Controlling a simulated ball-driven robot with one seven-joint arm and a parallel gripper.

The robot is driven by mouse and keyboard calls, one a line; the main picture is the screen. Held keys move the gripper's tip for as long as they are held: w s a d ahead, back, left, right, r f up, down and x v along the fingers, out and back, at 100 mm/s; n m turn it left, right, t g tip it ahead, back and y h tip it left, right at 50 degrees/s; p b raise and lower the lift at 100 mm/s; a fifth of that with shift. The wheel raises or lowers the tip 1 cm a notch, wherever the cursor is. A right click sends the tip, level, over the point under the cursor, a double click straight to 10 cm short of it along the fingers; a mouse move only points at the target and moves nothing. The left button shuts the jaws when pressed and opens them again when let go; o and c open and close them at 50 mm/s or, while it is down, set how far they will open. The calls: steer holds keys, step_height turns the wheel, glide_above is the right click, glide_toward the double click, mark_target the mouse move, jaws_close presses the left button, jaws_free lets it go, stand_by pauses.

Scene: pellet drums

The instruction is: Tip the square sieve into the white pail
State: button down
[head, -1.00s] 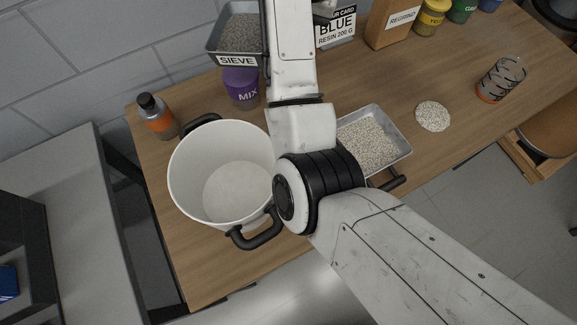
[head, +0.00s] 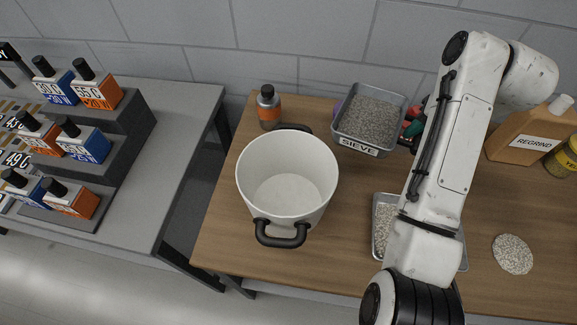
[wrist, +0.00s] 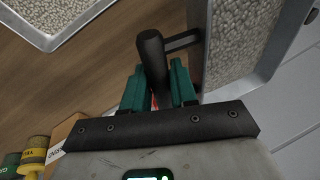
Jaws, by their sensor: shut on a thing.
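The square sieve (head: 372,119) is a grey metal tray labelled SIEVE, filled with grey pellets and held level in the air at the back of the table. My gripper (wrist: 160,88) has green fingers shut on the sieve's dark handle (wrist: 153,60). In the head view the gripper (head: 412,127) is partly hidden by my arm, at the sieve's right side. The white pail (head: 257,205) stands upright on the table, left of and nearer than the sieve. Its inside looks empty, with a pale bottom and dark handles front and back.
An orange and grey bottle (head: 269,108) stands behind the pail. A metal tray of pale pellets (head: 382,246) lies right of the pail, partly behind my arm. A pellet pile (head: 513,254) and a REGRIND container (head: 522,140) are farther right. A grey bench (head: 185,120) is at left.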

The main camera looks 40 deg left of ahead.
steer(key=s+a+r+n+t+h, duration=0.1)
steer(key=s+a+r+t, duration=0.1)
steer(key=s+r+t, duration=0.4)
steer(key=shift+s+r, duration=0.75)
steer(key=shift+s, duration=0.25)
steer(key=shift+s+a+r+n+t, duration=0.1)
steer(key=shift+s+a+n+t, duration=0.1)
steer(key=shift+s+t, duration=0.35)
steer(key=shift+s+a+r+n+t, duration=0.1)
steer(key=shift+s+a+n+t, duration=0.1)
steer(key=shift+s+t, duration=0.35)
stand_by(0.4)
steer(key=shift+s+a+r+t, duration=0.2)
steer(key=shift+s+r+t, duration=0.7)
steer(key=shift+s, duration=0.05)
stand_by(0.6)
steer(key=shift+s+a+r+n+t+h+p, duration=0.1)
steer(key=shift+s+a+r+n+t+p, duration=0.1)
steer(key=shift+s+r+t, duration=0.35)
steer(key=shift+s+a+r+n+t+h+p, duration=0.1)
steer(key=shift+s+r+n+t, duration=0.2)
steer(key=shift+s, duration=0.35)
steer(key=shift+s+a+r+n+t+h+p, duration=0.1)
steer(key=shift+s+a+r+t, duration=0.05)
steer(key=shift+s+r+t, duration=0.4)
stand_by(0.8)
steer(key=shift+s, duration=0.25)
